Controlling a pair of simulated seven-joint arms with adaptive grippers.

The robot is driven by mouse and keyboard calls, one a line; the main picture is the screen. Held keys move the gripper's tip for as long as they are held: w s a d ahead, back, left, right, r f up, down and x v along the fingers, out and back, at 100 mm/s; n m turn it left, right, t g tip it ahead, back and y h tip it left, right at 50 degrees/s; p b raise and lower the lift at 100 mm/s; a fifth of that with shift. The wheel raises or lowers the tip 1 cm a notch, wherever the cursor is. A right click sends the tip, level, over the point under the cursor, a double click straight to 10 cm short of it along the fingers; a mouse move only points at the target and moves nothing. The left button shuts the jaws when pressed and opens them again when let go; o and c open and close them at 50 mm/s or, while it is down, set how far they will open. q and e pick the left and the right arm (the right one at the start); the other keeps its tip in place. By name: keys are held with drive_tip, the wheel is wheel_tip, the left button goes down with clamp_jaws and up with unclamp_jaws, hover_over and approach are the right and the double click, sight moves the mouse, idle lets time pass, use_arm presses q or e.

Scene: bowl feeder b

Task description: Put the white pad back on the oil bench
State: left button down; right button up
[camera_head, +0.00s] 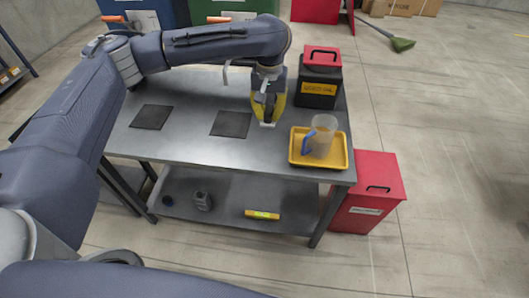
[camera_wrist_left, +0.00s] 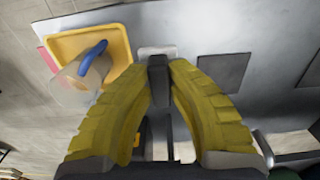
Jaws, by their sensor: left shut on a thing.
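The white pad (camera_wrist_left: 157,51) shows just beyond my left fingertips in the left wrist view, with a dark upright grip part (camera_wrist_left: 158,75) between the fingers. In the head view the white pad (camera_head: 267,124) shows as a small light edge below the fingertips, over the grey oil bench (camera_head: 190,150). My left gripper (camera_head: 268,108), with yellow fingers, points down and is shut on the dark part of the pad. I cannot tell whether the pad touches the bench top. My right gripper is not in view.
A yellow tray (camera_head: 338,166) with a clear jug (camera_head: 323,132) with a blue handle sits right of the gripper. A black oil can (camera_head: 319,85) with a red top stands behind it. Two dark mats (camera_head: 231,124) (camera_head: 151,117) lie left. A red box (camera_head: 377,180) stands right of the bench.

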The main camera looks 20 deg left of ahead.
sight(268, 156)
use_arm(q)
wheel_tip(268, 156, down, 18)
drive_tip(key=shift+r, duration=0.15)
idle(0.6)
drive_tip(key=shift+f, duration=0.2)
drive_tip(key=c, duration=1.4)
unclamp_jaws()
wheel_tip(268, 156, up, 12)
drive_tip(key=shift+r, duration=0.2)
